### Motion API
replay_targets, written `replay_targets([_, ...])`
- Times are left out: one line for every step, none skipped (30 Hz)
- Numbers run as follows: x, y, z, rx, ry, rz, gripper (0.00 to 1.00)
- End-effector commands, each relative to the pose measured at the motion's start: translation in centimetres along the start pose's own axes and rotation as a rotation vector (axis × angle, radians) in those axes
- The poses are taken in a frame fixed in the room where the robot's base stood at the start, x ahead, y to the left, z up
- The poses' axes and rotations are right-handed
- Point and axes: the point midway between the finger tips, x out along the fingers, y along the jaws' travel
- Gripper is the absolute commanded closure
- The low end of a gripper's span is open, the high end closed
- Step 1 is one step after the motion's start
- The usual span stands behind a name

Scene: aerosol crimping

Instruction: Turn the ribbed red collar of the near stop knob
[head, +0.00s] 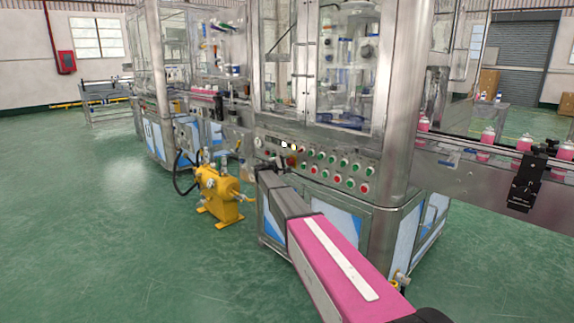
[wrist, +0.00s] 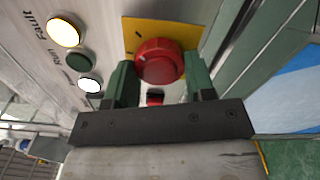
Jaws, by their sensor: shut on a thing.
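The near stop knob is a red mushroom-shaped knob (wrist: 160,62) on a yellow square plate (wrist: 187,32) in the wrist view. The plate is fixed to the metal control panel (wrist: 110,20). My gripper (wrist: 158,75) has its two green fingers on the left and right sides of the knob, shut on its red rim. Ribs on the collar are too small to make out.
In the wrist view, a lit yellowish button (wrist: 64,32), a green button (wrist: 78,62) and a white button (wrist: 90,83) lie left of the knob. In the head view, rows of green and red buttons (head: 338,171) run right of my arm. A yellow machine (head: 217,193) stands on the floor to the left.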

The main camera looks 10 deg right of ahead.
Motion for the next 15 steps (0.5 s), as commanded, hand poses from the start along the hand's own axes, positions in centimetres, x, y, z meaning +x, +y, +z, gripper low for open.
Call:
replay_targets([0.08, -0.04, 0.01, 0.000, 0.000, -0.001, 0.74])
replay_targets([0.08, -0.04, 0.01, 0.000, 0.000, -0.001, 0.74])
replay_targets([0.09, -0.04, 0.00, -0.001, 0.000, -0.001, 0.74])
replay_targets([0.09, -0.04, 0.00, -0.001, 0.000, -0.001, 0.74])
replay_targets([0.09, -0.04, 0.00, -0.001, 0.000, -0.001, 0.74])
replay_targets([0.09, -0.04, 0.00, -0.001, 0.000, -0.001, 0.41])
replay_targets([0.09, -0.04, 0.00, -0.001, 0.000, -0.001, 0.31])
replay_targets([0.08, -0.03, 0.01, -0.001, 0.000, -0.001, 0.24])
replay_targets([0.07, -0.03, 0.00, -0.001, 0.000, -0.001, 0.24])
replay_targets([0.07, -0.03, 0.00, -0.001, 0.000, -0.001, 0.24])
replay_targets([0.06, -0.02, 0.00, -0.002, 0.000, -0.001, 0.24])
replay_targets([0.05, -0.02, 0.00, -0.002, 0.000, -0.001, 0.24])
replay_targets([0.05, -0.02, 0.00, -0.002, 0.000, 0.000, 0.24])
replay_targets([0.04, -0.01, 0.00, -0.002, 0.000, 0.000, 0.24])
replay_targets([0.04, -0.01, 0.00, -0.002, 0.000, 0.000, 0.24])
